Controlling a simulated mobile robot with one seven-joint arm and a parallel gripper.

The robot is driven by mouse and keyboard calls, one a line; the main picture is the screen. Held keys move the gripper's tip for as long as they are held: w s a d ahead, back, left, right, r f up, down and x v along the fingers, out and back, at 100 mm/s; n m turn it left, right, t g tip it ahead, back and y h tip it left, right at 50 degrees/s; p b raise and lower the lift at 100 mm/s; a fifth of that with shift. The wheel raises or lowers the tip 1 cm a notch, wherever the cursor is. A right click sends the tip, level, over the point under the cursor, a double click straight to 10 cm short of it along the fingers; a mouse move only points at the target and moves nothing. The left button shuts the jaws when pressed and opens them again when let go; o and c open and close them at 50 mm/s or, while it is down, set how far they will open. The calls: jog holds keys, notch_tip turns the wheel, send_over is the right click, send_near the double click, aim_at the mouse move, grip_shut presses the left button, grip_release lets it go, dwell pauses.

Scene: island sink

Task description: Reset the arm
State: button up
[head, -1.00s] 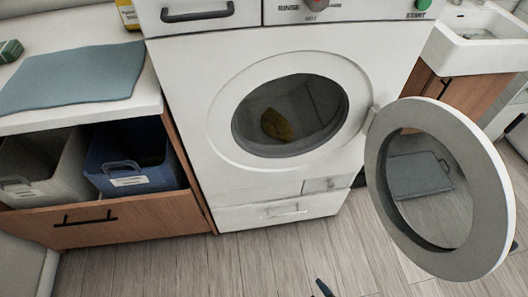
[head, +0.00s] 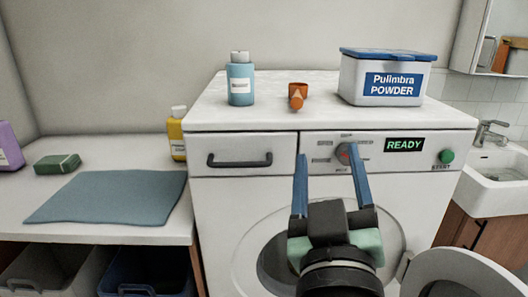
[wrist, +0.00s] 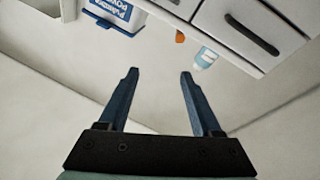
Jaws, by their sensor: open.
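My gripper (head: 332,184) is raised in front of the washing machine (head: 243,185) in the head view, its two blue fingers pointing up and apart with nothing between them. The wrist view also shows my gripper (wrist: 160,75) open and empty. Behind the fingers in the head view is the control panel, with a display (head: 404,145) reading READY and a green start button (head: 446,157). The round door (head: 450,284) stands open at the lower right. My gripper and arm hide part of the drum opening.
On the machine top stand a blue bottle (head: 240,84), an orange scoop (head: 297,94) and a Pulimbra powder box (head: 385,80). Left is a counter with a blue cloth (head: 110,197), a green sponge (head: 57,163) and a yellow bottle (head: 177,138). A sink (head: 497,190) is right.

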jog(key=s+a+r+m+t+y, duration=0.1)
jog(key=s+a+r+t, duration=0.15)
jog(key=r, duration=0.45)
jog(key=s+a+r+m+t+y, duration=0.1)
jog(key=s+a+r+t, duration=0.2)
jog(key=r, duration=0.4)
jog(key=s+a+r+m+t+y, duration=0.1)
jog(key=s+a+r+t, duration=0.1)
jog(key=s+a+r, duration=0.3)
notch_tip(320, 180, up, 19)
jog(key=w+d+p, duration=0.1)
jog(key=d+p, duration=0.1)
jog(key=p, duration=1.6)
jog(key=shift+w+d+g, duration=0.2)
jog(key=shift+d+g, duration=0.1)
jog(key=shift+g, duration=0.05)
jog(key=shift+f, duration=0.15)
jog(key=shift+c, duration=1.1)
jog(key=shift+d+n, duration=0.1)
jog(key=shift+n, duration=0.2)
jog(key=shift+c, duration=0.2)
